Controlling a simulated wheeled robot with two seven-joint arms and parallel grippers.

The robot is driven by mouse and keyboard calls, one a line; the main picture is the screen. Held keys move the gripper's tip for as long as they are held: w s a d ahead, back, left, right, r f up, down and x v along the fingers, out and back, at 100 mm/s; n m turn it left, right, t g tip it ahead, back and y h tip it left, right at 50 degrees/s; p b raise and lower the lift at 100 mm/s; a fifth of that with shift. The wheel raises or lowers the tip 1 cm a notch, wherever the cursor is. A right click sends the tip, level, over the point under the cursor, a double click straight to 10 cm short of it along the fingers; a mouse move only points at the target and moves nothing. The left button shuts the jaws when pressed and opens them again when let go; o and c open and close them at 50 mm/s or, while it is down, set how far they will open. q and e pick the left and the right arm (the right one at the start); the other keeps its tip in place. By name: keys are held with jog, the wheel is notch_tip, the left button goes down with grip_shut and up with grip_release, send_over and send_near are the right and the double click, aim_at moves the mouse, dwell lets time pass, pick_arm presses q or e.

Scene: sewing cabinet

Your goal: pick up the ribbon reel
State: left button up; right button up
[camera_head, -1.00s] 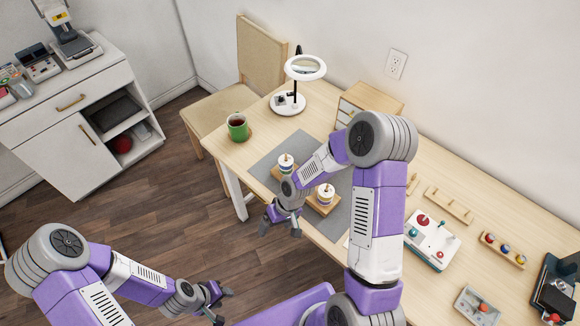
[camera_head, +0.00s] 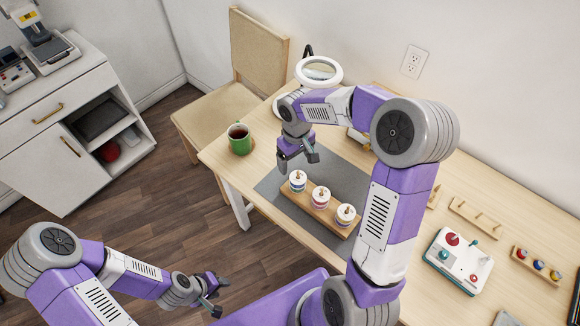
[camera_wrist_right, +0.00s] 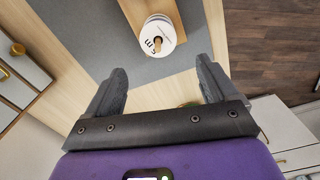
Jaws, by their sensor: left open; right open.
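Three ribbon reels with white tops stand on pegs in a row on a wooden stand (camera_head: 333,223): a left reel (camera_head: 297,181), a middle reel (camera_head: 320,197) and a right reel (camera_head: 345,215). My right gripper (camera_head: 298,161) is open and empty, just above and behind the left reel in the head view. In the right wrist view a single reel (camera_wrist_right: 159,36) shows beyond the open fingers (camera_wrist_right: 160,78), not between them. My left gripper (camera_head: 221,296) is open and empty, away from the table at the lower left.
The stand rests on a grey mat (camera_head: 268,187). A green mug (camera_head: 239,139) stands left of it, near the table edge. A ring lamp (camera_head: 320,70) is behind my right arm. A white box with coloured knobs (camera_head: 458,262) and a peg rack (camera_head: 474,217) are to the right.

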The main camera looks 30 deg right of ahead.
aim_at(298, 175)
jog(key=shift+s+f, duration=0.2)
jog(key=shift+f, duration=0.3)
jog(key=shift+s+f, duration=0.15)
jog(key=shift+f, duration=0.3)
jog(key=shift+s+f+b, duration=0.2)
jog(key=shift+f+b, duration=0.05)
jog(key=shift+b, duration=0.1)
notch_tip(298, 175, down, 5)
jog(key=shift+s+d+r+b, duration=0.1)
jog(key=shift+s+d+b, duration=0.05)
jog(key=shift+b, duration=0.6)
pick_arm(q)
jog(key=shift+s+f, duration=0.15)
jog(key=shift+f, duration=0.4)
jog(key=shift+s+f, duration=0.15)
jog(key=shift+f, duration=0.35)
pick_arm(e)
jog(key=shift+r, duration=0.1)
jog(key=c, duration=1.1)
pick_arm(q)
notch_tip(298, 175, up, 3)
jog(key=p, duration=0.2)
jog(key=shift+f+p, duration=0.15)
jog(key=shift+p, duration=0.25)
pick_arm(e)
notch_tip(298, 175, up, 10)
jog(key=shift+c, duration=0.2)
